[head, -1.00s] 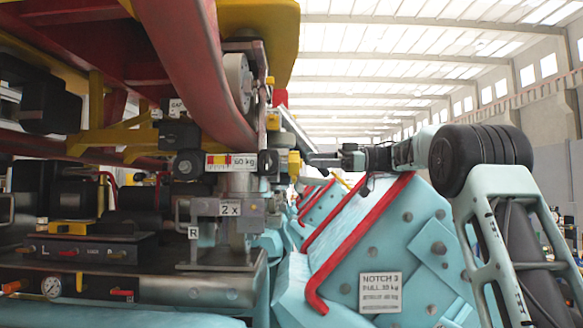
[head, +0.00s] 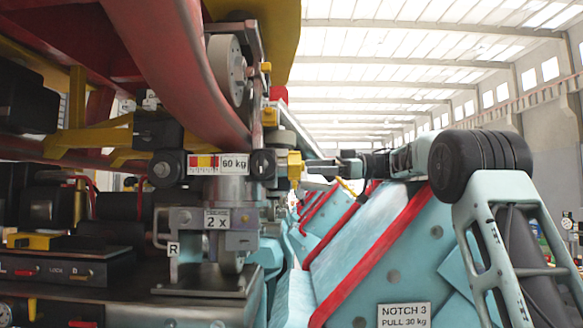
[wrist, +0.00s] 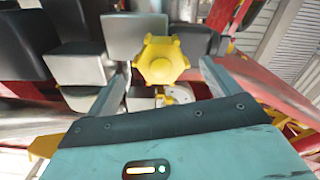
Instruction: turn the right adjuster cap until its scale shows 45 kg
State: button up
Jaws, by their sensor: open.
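The right adjuster cap is a yellow lobed knob (wrist: 161,60) in the wrist view. It shows edge-on as a yellow piece (head: 294,166) in the head view. My gripper (wrist: 164,66) is open, with one finger on each side of the cap; I cannot tell whether either finger touches it. In the head view, my gripper (head: 312,166) reaches the cap from the right. The scale plate (head: 235,164) left of the cap reads 60 kg, beside a red, yellow and white strip (head: 203,164). An R tag (head: 174,249) marks the bracket below.
A red curved rail (head: 185,70) and a grey wheel (head: 226,68) hang above the cap.

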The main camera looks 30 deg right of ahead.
aim_at(291, 167)
jog(key=p+x, duration=0.1)
jog(key=x, duration=0.1)
jog(key=p+x, duration=0.1)
jog(key=x, duration=0.2)
jog(key=shift+a+r+p, duration=0.1)
jog(key=shift+r+p, duration=0.15)
jog(key=shift+p, duration=0.05)
jog(key=shift+w+a+f, duration=0.25)
jog(key=shift+w+a, duration=0.2)
jog(key=shift+a, duration=0.2)
jog(key=c, duration=1)
